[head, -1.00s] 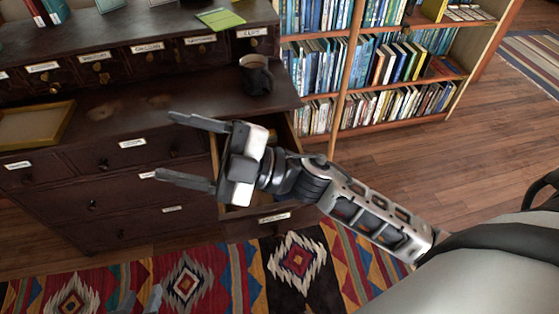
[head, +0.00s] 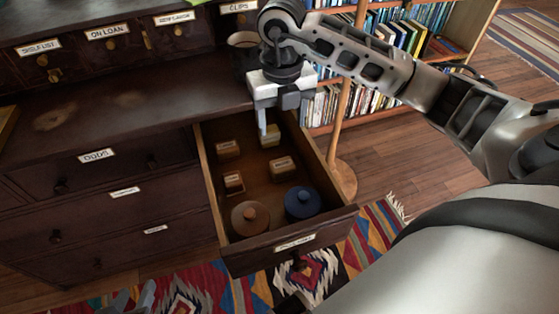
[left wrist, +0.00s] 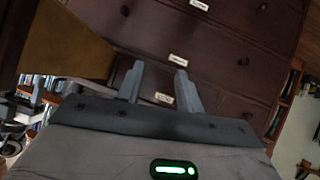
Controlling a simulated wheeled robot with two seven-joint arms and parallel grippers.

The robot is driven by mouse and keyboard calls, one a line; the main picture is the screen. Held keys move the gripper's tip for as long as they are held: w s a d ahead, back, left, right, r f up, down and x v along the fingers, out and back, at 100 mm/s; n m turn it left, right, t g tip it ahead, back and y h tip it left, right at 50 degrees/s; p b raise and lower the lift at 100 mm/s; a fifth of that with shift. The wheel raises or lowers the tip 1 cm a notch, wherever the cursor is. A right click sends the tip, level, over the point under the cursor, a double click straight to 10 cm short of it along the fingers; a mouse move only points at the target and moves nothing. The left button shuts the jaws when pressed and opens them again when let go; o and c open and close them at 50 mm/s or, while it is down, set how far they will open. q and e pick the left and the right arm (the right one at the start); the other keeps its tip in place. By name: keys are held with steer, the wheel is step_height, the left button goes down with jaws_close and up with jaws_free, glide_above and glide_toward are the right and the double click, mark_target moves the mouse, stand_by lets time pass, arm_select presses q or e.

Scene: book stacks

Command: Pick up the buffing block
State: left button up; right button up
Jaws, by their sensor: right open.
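An open drawer (head: 328,190) holds several small blocks with labels too small to read, so I cannot tell by name which is the buffing block. A pale yellowish block (head: 270,138) lies toward the back; labelled brown blocks (head: 228,149) (head: 281,168) (head: 234,182) lie around it. My right gripper (head: 264,128) points down at the yellowish block, its fingers seen nearly edge-on, partly covering it; I cannot tell whether they touch. My left gripper (head: 132,299) is low at the bottom left; in the left wrist view (left wrist: 161,88) its fingers are apart and empty, facing the cabinet.
A brown lidded pot (head: 250,217) and a blue lidded pot (head: 301,203) stand at the drawer's front. The dark cabinet (head: 120,110) has other drawers shut. A dark mug (head: 243,42) is partly hidden behind my right arm. A wooden post (head: 342,150) stands right of the drawer.

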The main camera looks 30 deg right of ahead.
steer(key=b, duration=0.1)
glide_above(283, 164)
step_height(283, 164, down, 8)
steer(key=shift+w+a, duration=0.1)
step_height(283, 164, down, 4)
steer(key=shift+r+b, duration=0.15)
steer(key=shift+b, duration=0.45)
steer(key=shift+f, duration=0.4)
arm_select(q)
steer(key=shift+g, duration=0.4)
steer(key=f, duration=0.2)
steer(key=d+f, duration=0.1)
steer(key=f, duration=0.1)
steer(key=shift+w+f, duration=0.2)
arm_select(e)
steer(key=c, duration=0.8)
